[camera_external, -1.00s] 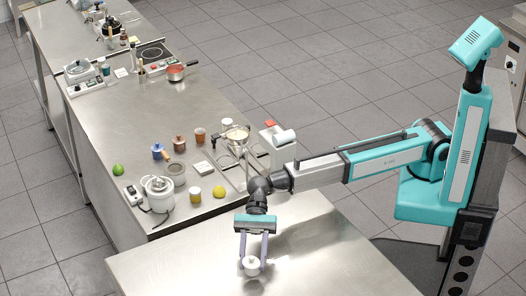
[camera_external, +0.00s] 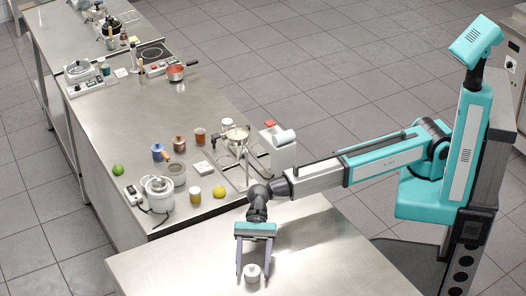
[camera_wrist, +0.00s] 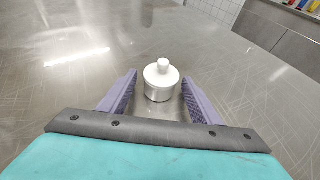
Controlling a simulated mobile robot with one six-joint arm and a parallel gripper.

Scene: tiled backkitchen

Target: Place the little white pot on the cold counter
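The little white pot (camera_external: 252,271) stands upright on the bare steel counter (camera_external: 330,255) in the foreground. In the wrist view the pot (camera_wrist: 161,80) shows a round lid with a knob. My gripper (camera_external: 253,272) is low over this counter with its two purple fingers apart. In the wrist view the fingers (camera_wrist: 160,92) are on either side of the pot, with visible gaps, and do not touch it. I cannot tell from the frames whether this is the cold counter.
A longer counter (camera_external: 130,120) stands behind to the left. It holds a white rice-cooker-like pot (camera_external: 158,190), a yellow fruit (camera_external: 219,191), a green fruit (camera_external: 118,170), a red saucepan (camera_external: 176,72) and several jars. The foreground counter around the pot is clear.

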